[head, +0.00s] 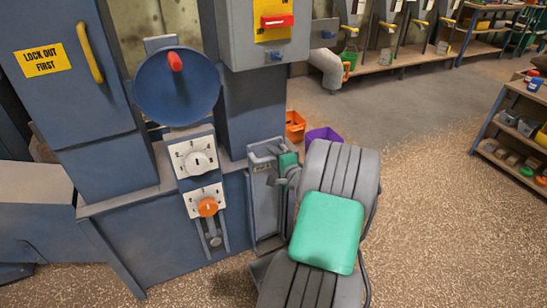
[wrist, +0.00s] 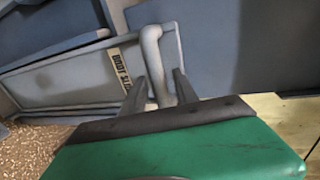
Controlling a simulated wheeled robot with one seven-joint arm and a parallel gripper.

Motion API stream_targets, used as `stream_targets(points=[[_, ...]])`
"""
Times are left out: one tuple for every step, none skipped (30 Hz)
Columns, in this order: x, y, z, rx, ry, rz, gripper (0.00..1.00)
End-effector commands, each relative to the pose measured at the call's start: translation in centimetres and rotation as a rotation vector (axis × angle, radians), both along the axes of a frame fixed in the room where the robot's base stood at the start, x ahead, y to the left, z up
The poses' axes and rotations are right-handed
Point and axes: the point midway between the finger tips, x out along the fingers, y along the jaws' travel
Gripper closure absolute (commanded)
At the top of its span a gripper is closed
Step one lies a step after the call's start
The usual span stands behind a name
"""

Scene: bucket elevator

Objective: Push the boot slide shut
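The boot slide (wrist: 70,75) is a grey framed panel in the wrist view, with a pale label reading "BOOT SLI…", the rest cut off from sight. Its grey bar handle (wrist: 152,48) stands out from the panel. My gripper (wrist: 160,76) has one finger on each side of this handle, with narrow gaps showing. The fingers are apart. In the head view the slide (head: 264,195) is on the right side of the blue machine base, and my green gripper body (head: 287,160) is close against it. My arm hides part of it, and I cannot tell how far it stands open.
A blue disc with a red knob (head: 174,62) and two white dial plates (head: 195,155) are left of the slide. An orange bin (head: 295,126) and a purple bin (head: 322,135) sit on the floor behind my arm. The floor at right is clear up to a shelf (head: 515,130).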

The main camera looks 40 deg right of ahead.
Motion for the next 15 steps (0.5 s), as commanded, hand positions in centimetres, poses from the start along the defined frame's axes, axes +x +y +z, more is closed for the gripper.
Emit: stream_targets(points=[[-0.01, 0.00, 0.00, 0.000, 0.000, 0.000, 0.70], [-0.01, 0.00, 0.00, 0.000, 0.000, 0.000, 0.72], [-0.02, 0.01, 0.00, 0.000, 0.000, 0.000, 0.75], [-0.02, 0.01, 0.00, 0.000, 0.000, 0.000, 0.78], [-0.02, 0.01, 0.00, 0.000, 0.000, 0.000, 0.80], [-0.02, 0.02, -0.01, 0.000, 0.000, 0.000, 0.83], [-0.02, 0.02, -0.01, 0.000, 0.000, 0.000, 0.86], [-0.02, 0.02, -0.01, 0.000, 0.000, 0.000, 0.88], [-0.03, 0.02, 0.00, 0.000, 0.000, 0.000, 0.92], [-0.03, 0.02, 0.00, 0.000, 0.000, 0.000, 0.94], [-0.03, 0.02, 0.00, 0.000, 0.000, 0.000, 0.96], [-0.03, 0.02, 0.00, 0.000, 0.000, 0.000, 1.00], [-0.03, 0.02, 0.00, 0.000, 0.000, 0.000, 1.00], [-0.03, 0.02, 0.00, -0.001, 0.000, 0.000, 1.00], [-0.03, 0.02, 0.00, 0.000, 0.000, 0.000, 1.00]])
